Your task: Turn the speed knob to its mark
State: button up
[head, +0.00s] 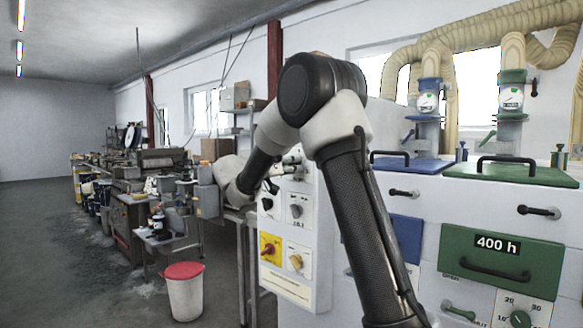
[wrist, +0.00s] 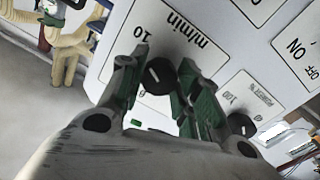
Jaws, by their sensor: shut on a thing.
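The speed knob (wrist: 158,76) is a round black knob on a white panel, under a label reading "m/min" with a "10" and a "0" beside its dial. In the wrist view my gripper (wrist: 156,67) has one finger on each side of the knob and is shut on it. The fingers and the knob cover part of the dial, and I cannot make out the mark or exactly where the pointer stands. In the head view the white control panel (head: 312,255) stands left of my arm, which hides part of it.
A second black knob (wrist: 240,124), with a percent label, sits close to the right finger. An ON/OFF plate (wrist: 300,52) lies further right. Below on the panel are a red knob (head: 268,250) and a yellowish knob (head: 296,262). A red-lidded bin (head: 185,297) stands on the floor left.

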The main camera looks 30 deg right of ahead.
jog(key=shift+f+m, duration=0.25)
jog(key=shift+m, duration=0.15)
jog(key=o, duration=1)
jog(key=shift+r, duration=0.1)
jog(key=shift+o, duration=0.2)
jog(key=v, duration=1.2)
